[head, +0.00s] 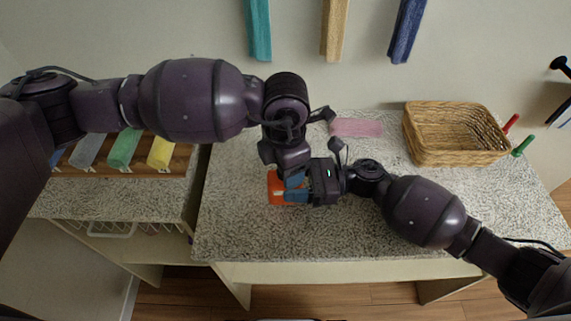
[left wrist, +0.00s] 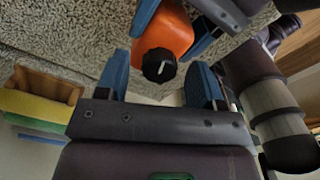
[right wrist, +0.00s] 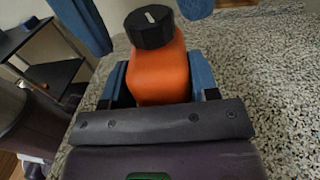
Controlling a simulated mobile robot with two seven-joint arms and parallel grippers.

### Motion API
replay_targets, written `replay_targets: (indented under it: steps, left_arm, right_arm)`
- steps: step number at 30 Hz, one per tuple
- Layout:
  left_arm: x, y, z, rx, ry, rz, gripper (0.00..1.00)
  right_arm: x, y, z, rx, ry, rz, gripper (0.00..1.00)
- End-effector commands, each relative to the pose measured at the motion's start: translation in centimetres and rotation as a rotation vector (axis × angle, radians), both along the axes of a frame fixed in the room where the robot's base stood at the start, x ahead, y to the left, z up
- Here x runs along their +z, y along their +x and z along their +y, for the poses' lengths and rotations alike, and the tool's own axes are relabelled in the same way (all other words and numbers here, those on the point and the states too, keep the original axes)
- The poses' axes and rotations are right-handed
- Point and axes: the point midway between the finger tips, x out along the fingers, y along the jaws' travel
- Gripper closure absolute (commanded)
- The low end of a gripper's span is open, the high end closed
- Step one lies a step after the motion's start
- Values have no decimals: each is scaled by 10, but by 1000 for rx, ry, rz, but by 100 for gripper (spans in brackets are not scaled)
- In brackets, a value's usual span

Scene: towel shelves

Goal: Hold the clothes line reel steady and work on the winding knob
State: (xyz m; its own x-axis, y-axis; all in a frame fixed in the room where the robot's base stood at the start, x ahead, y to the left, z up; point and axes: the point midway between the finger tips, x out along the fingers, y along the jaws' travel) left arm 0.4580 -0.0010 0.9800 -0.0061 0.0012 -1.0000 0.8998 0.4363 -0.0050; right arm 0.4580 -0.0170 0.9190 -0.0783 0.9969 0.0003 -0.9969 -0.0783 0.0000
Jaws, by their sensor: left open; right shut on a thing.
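The clothes line reel (head: 274,187) is an orange body on the speckled counter, partly hidden by my grippers in the head view. My right gripper (head: 296,191) is shut on the reel's body, which also shows between its blue fingers in the right wrist view (right wrist: 160,72). The black winding knob (right wrist: 150,28) with a white mark sits on top of the reel. My left gripper (left wrist: 170,82) is open. Its blue fingers stand on either side of the knob (left wrist: 159,65) in the left wrist view, with gaps visible. The knob is hidden in the head view.
A wicker basket (head: 455,135) stands at the right back of the counter (head: 335,240), with a pink folded cloth (head: 357,127) to its left. Red and green pegs (head: 522,146) are beside the basket. Rolled towels (head: 124,150) lie on a lower rack at left. The front of the counter is clear.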

Motion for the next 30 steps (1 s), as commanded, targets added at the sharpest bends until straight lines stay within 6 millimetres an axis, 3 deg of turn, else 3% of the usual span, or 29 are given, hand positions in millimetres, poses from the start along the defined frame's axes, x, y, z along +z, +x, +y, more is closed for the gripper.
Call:
replay_targets:
  steps: [5, 18, 24, 30]
  left_arm:
    - [20, 1, 0, -1, -2, -4, 38]
    - [98, 1, 0, -1, -2, -3, 38]
    - [115, 0, 0, -1, 0, -1, 38]
    - [119, 0, 0, -1, -1, 0, 38]
  right_arm:
    - [-1, 0, -1, -1, -2, 0, 73]
    - [-1, 0, -1, -1, -2, 0, 73]
    - [-1, 0, -1, -1, -2, 0, 73]
    - [-1, 0, -1, -1, -2, 0, 73]
